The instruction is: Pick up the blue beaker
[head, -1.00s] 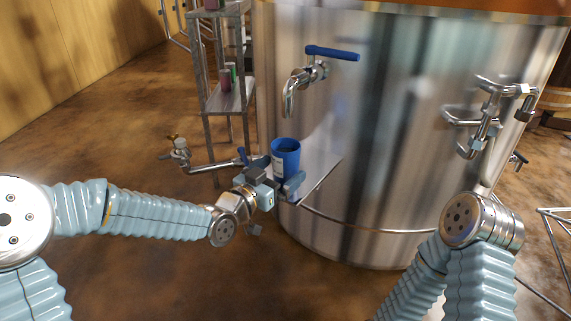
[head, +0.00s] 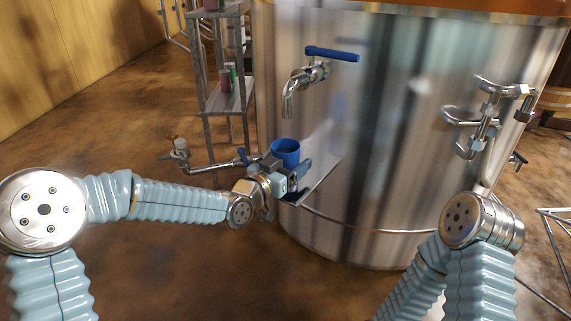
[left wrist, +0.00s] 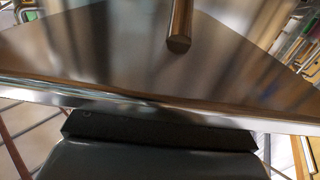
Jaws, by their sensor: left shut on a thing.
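The blue beaker (head: 286,148) is upright in front of the big steel tank, at a small metal shelf (head: 322,178) on the tank's side. Its open rim shows; its lower part is hidden behind my gripper. My left gripper (head: 288,172) is shut on the beaker, with a finger showing at its right side. I cannot tell whether the beaker's base touches the shelf. In the left wrist view a dark gripper part (left wrist: 160,130) fills the bottom edge, and the beaker cannot be made out. My right gripper is out of view.
The steel tank (head: 390,130) fills the right side. A tap with a blue handle (head: 332,54) juts out above the beaker. A low pipe with a valve (head: 205,168) lies to the left. A metal rack (head: 225,95) stands behind it.

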